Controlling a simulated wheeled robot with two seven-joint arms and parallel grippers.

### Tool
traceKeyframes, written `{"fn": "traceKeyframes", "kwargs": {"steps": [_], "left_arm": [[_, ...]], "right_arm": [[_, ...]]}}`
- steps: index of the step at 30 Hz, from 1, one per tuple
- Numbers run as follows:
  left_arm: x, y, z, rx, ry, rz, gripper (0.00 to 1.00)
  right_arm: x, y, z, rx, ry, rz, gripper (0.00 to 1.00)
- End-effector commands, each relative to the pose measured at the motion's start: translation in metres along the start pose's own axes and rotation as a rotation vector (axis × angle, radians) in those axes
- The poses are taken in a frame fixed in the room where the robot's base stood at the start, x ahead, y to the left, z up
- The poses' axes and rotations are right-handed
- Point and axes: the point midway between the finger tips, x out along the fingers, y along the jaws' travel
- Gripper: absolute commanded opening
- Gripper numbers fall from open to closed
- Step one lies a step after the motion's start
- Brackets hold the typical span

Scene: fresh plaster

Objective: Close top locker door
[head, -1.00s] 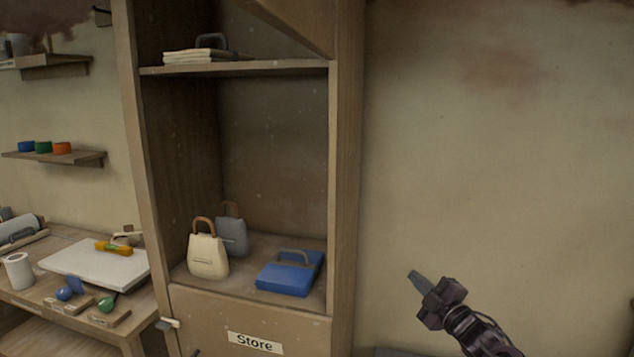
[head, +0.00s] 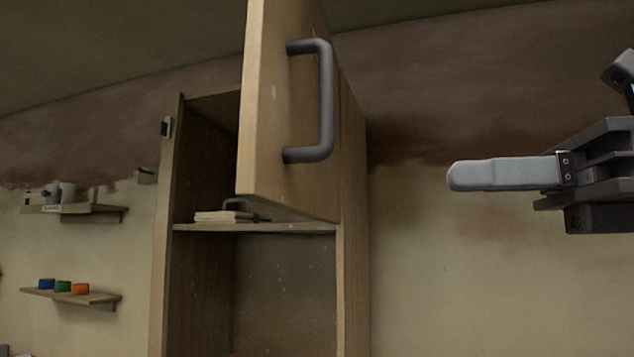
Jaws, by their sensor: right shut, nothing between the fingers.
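The top locker door (head: 272,150) stands open in the head view, swung out toward me from the right side of the wooden locker (head: 353,240). Its grey bar handle (head: 326,100) is on the face turned to the right. My right gripper (head: 452,175) is at the right, its fingers pointing left toward the door. It is shut and empty, apart from the door and handle in the picture. My left gripper is not in view.
Inside the top compartment, a pale stack (head: 222,216) lies on the locker's shelf (head: 290,228). Wall shelves (head: 75,296) with small coloured items hang at the left. Bare plaster wall (head: 450,290) fills the lower right.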

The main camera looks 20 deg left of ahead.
Motion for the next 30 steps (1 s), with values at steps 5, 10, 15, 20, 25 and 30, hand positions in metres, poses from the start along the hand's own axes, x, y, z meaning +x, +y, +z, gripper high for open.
{"fn": "traceKeyframes", "kwargs": {"steps": [5,10,15,20,25,30], "left_arm": [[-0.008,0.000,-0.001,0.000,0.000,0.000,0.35],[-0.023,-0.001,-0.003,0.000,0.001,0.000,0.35],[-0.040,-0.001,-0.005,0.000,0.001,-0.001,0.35],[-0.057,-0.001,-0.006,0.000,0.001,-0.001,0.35],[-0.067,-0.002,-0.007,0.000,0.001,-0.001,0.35],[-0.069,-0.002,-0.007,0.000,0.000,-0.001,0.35]], "right_arm": [[0.015,0.003,0.001,-0.007,0.010,0.004,0.00],[0.048,0.004,0.004,-0.008,0.010,0.006,0.00],[0.085,0.004,0.005,-0.007,0.010,0.006,0.00],[0.114,0.004,0.005,-0.007,0.008,0.004,0.00],[0.133,0.003,0.003,-0.006,0.006,0.003,0.00],[0.140,0.003,0.001,-0.006,0.004,0.003,0.00]]}}
